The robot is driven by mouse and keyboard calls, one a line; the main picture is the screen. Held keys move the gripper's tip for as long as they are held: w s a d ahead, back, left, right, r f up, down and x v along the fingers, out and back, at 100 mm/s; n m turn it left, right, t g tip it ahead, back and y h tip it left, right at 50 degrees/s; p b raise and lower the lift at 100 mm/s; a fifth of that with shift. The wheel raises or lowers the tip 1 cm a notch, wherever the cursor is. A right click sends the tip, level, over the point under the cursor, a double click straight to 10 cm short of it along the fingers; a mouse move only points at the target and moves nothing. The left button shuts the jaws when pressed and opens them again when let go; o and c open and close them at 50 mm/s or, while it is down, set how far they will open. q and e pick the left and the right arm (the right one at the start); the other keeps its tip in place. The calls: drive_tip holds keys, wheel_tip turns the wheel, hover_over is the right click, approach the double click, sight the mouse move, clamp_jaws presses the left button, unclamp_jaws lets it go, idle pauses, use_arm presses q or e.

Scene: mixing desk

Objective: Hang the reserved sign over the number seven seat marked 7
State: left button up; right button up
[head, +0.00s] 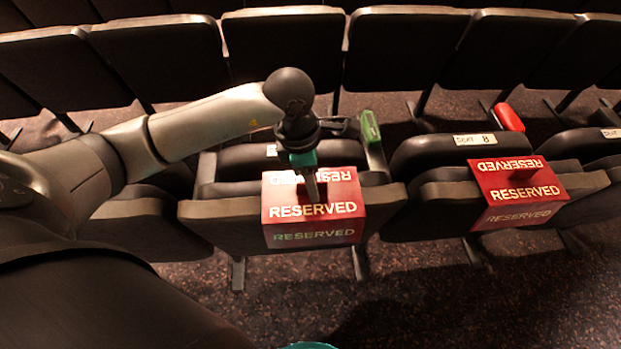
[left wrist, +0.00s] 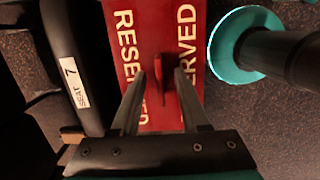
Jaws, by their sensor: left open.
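A red sign (head: 340,232) with white RESERVED lettering lies draped over the edge of the folded seat (head: 222,212) left of seat 8. In the left wrist view the seat label (left wrist: 70,80) reads SEAT 7, beside the sign (left wrist: 155,25). My left gripper (head: 311,182) is over the sign and points down at it. In the left wrist view its open fingers (left wrist: 159,80) stand on either side of a red tab (left wrist: 160,78) on the sign. Contact with the tab cannot be told. My right gripper does not show.
A second RESERVED sign (head: 520,192) hangs on the seat whose label (head: 475,140) reads SEAT 8. A green-ended armrest (head: 370,127) stands right of the gripper, and a red-ended one (head: 509,117) farther right. Folded seats (head: 283,50) line the row behind. Dark speckled floor (head: 400,300) is open in front.

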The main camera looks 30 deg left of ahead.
use_arm(q)
drive_tip(key=shift+f, duration=0.15)
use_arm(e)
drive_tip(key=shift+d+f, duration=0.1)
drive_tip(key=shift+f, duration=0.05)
use_arm(q)
wheel_tip(320, 180, up, 4)
drive_tip(key=p, duration=0.3)
drive_tip(key=shift+a, duration=0.1)
drive_tip(key=r+p, duration=0.2)
drive_tip(key=r, duration=0.1)
drive_tip(key=r+p, duration=0.2)
drive_tip(key=shift+s+a+r, duration=0.1)
drive_tip(key=shift+s+a, duration=0.2)
drive_tip(key=shift+a, duration=0.1)
wheel_tip(320, 180, up, 6)
drive_tip(key=a+p, duration=0.1)
drive_tip(key=p, duration=0.3)
drive_tip(key=shift+s, duration=0.3)
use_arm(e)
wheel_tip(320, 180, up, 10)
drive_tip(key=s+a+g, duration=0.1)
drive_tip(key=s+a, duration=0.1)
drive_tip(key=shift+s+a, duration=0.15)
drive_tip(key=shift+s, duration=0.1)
use_arm(q)
drive_tip(key=shift+r, duration=0.1)
